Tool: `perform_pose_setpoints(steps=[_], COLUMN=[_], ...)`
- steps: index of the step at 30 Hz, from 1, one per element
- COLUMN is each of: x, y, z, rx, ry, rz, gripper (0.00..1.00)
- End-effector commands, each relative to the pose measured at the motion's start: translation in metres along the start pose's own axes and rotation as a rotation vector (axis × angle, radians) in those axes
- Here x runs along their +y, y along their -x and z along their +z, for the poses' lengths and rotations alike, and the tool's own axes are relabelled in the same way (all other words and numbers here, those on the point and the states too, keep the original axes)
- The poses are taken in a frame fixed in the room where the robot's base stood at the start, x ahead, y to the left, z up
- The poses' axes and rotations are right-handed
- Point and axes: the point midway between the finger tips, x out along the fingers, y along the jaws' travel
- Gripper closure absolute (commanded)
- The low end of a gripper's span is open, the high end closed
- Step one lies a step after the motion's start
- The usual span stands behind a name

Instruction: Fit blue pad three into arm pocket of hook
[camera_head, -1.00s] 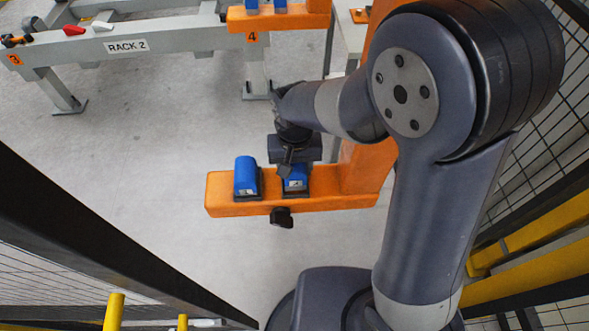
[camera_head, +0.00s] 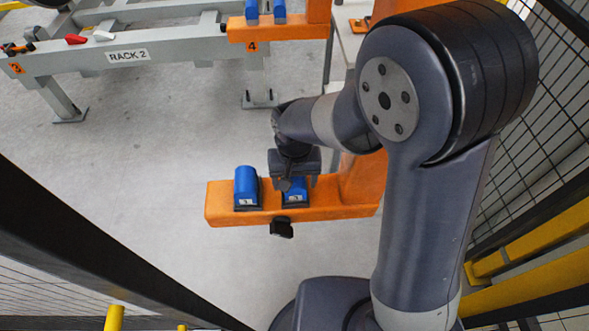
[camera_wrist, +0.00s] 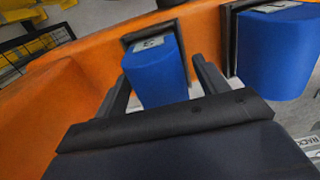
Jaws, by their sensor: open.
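The orange hook arm (camera_head: 335,206) lies low in the middle of the head view and joins a thick upright at the right. Two blue pads with black bases sit on it: a left pad (camera_head: 246,184) and a right pad (camera_head: 297,187), partly hidden by my gripper. Their labels are too small to read surely. My gripper (camera_wrist: 160,70) is open, its fingers on either side of the pad nearer the upright (camera_wrist: 155,75) in the wrist view. I cannot tell whether they touch it. The other pad (camera_wrist: 275,60) is to the right.
A grey rack marked RACK 2 (camera_head: 62,64) stands at the back left. Another orange hook (camera_head: 300,31) with blue pads is beyond. Mesh fencing and yellow rails (camera_head: 545,240) close in on the right. A black knob (camera_head: 282,228) is on the hook arm's near side.

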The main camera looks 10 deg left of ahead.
Motion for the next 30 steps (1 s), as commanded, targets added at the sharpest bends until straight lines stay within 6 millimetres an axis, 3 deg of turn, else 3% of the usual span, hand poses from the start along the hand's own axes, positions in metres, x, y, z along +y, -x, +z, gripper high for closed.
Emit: perform_pose_setpoints(steps=[16, 22, 30], x=[0.000, 0.000, 0.000], y=[0.100, 0.115, 0.116], z=[-0.001, 0.000, 0.000], rx=[0.004, 0.001, 0.000], ry=[0.000, 0.000, 0.000], rz=[-0.002, -0.001, 0.000], gripper=[0.31, 0.31, 0.31])
